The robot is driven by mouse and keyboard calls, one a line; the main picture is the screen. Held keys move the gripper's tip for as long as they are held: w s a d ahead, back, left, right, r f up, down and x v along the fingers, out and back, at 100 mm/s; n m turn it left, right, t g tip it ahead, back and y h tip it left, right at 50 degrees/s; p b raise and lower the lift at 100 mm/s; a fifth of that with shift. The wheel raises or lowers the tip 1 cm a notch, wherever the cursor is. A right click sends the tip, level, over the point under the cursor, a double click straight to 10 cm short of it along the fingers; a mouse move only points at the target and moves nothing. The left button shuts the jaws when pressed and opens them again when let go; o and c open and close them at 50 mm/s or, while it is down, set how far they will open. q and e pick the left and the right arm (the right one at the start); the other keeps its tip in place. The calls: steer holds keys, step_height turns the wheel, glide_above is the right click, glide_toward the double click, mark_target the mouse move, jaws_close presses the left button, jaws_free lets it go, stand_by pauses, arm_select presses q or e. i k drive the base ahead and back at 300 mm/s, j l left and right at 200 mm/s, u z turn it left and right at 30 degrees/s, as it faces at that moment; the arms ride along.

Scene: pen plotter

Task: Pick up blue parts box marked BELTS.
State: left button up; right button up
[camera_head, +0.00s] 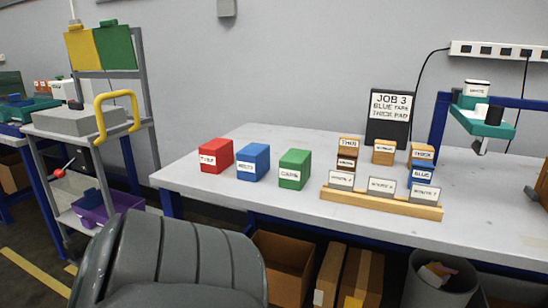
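A blue parts box (260,158) stands upright on the grey table, with a white label on its front that is too blurred to read surely. It stands between a red box (217,148) on its left and a green box (297,162) on its right, with small gaps between them. Nothing covers its front or top. Neither of my grippers shows in the head view.
The grey table (222,193) has free room around the boxes. To the right stand a wooden rack (380,205) with labelled blocks and a dark sign (390,105) reading JOB 3.

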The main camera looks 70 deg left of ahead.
mark_target(252, 162)
steer(key=k+j+z, duration=0.15)
steer(key=j, duration=0.2)
steer(key=j+z, duration=0.1)
steer(key=j, duration=0.25)
steer(key=k+j+z, duration=0.15)
steer(key=j, duration=0.2)
steer(key=k+j, duration=0.15)
steer(key=j, duration=0.2)
steer(key=k+j, duration=0.15)
steer(key=j, duration=0.2)
steer(key=k+j+z, duration=0.1)
steer(key=j, duration=0.25)
steer(key=k, duration=0.1)
